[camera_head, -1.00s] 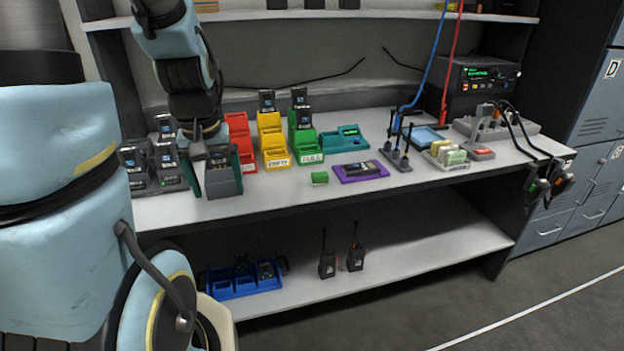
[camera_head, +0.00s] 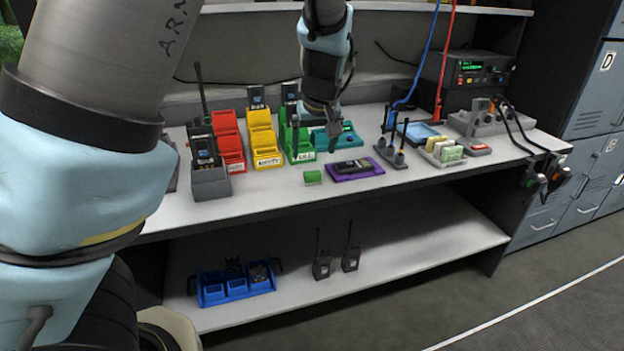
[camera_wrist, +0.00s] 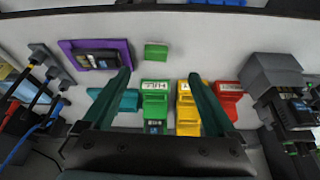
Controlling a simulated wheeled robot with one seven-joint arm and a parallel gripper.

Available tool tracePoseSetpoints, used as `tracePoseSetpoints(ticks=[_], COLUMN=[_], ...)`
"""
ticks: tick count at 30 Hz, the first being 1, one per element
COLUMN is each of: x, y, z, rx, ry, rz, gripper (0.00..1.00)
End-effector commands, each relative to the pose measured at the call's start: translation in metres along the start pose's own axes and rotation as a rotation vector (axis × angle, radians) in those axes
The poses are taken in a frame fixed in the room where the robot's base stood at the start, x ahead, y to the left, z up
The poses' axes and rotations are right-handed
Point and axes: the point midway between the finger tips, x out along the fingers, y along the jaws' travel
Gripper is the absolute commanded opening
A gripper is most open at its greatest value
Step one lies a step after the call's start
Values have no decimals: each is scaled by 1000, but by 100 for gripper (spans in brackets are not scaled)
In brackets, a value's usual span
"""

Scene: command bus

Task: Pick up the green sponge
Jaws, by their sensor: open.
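The green sponge (camera_head: 312,177) is a small block lying on the white worktop near its front edge, left of the purple mat. It also shows in the wrist view (camera_wrist: 156,51), at the top, just beyond the fingertips and between their lines. My gripper (camera_head: 315,146) is above the back of the worktop, over the green and teal trays, behind and above the sponge. In the wrist view my gripper (camera_wrist: 158,82) has its two dark green fingers spread wide with nothing held between them.
A purple mat (camera_head: 373,173) with a dark device lies right of the sponge. Green (camera_head: 300,157), yellow (camera_head: 266,160) and red (camera_head: 232,165) trays stand behind and left, some holding radios. A teal tray (camera_head: 348,136) stands behind. The worktop around the sponge's front is clear.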

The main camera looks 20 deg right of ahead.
Motion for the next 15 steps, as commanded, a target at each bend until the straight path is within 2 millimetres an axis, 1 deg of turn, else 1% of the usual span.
tracePoseSetpoints(ticks=[6,9,15], x=[33,46,58], y=[0,1,2], z=[-1,-1,-2], rx=[-3,0,-1], ry=[1,1,0], rz=[-3,-2,-2], gripper=[92,92,92])
